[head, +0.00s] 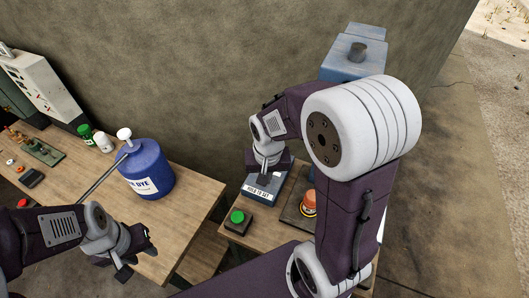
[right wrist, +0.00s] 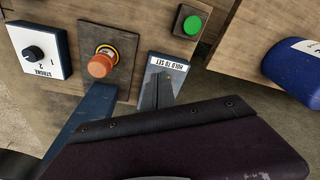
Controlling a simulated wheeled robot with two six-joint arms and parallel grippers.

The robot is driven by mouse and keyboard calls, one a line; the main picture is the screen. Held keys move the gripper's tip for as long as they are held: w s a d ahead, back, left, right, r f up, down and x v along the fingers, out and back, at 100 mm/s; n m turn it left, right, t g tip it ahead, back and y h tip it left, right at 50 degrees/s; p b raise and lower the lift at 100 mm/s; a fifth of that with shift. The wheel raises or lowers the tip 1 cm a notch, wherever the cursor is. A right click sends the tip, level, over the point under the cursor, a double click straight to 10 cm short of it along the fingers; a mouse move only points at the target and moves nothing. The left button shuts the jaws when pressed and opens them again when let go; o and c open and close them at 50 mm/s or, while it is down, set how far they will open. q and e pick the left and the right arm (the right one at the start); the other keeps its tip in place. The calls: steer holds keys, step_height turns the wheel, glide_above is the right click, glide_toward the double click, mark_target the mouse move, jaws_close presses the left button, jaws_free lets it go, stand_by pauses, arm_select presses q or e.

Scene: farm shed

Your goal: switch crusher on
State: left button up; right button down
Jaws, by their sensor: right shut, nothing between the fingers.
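A green button (head: 237,216) on a dark box sits at the front left of the right-hand bench; it also shows in the right wrist view (right wrist: 192,25). An orange mushroom button (head: 308,205) on a dark plate is to its right (right wrist: 101,63). A plate labelled HOLD TO SET (head: 259,191) lies between and behind them. My right gripper (right wrist: 160,100) is shut and empty, its tips at this plate; I cannot tell whether they touch it. My left gripper (head: 136,260) is open and empty by the left table's edge. A blue machine (head: 350,68), possibly the crusher, stands behind my right arm.
A blue dye drum (head: 148,172) with a rod beside it stands on the left table, near green and white bottles. A white stroke dial box (right wrist: 38,50) is beside the orange button. A gap separates the two tables. A wall runs behind.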

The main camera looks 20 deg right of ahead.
steer(key=w+d+f+m+h+b, duration=0.1)
steer(key=w+d, duration=0.3)
steer(key=w, duration=0.4)
steer(key=w+d+f+m+h+b, duration=0.1)
steer(key=w+d+m+b, duration=0.3)
steer(key=w, duration=0.4)
steer(key=shift+w+d+f+m+t+h, duration=0.2)
steer(key=shift+d+f+m+t+h, duration=0.15)
steer(key=shift+d+f, duration=0.45)
steer(key=x, duration=0.9)
steer(key=p+x, duration=0.1)
steer(key=x, duration=0.3)
steer(key=shift+s+a+f, duration=0.15)
steer(key=shift+a+f, duration=0.1)
steer(key=shift+f, duration=0.35)
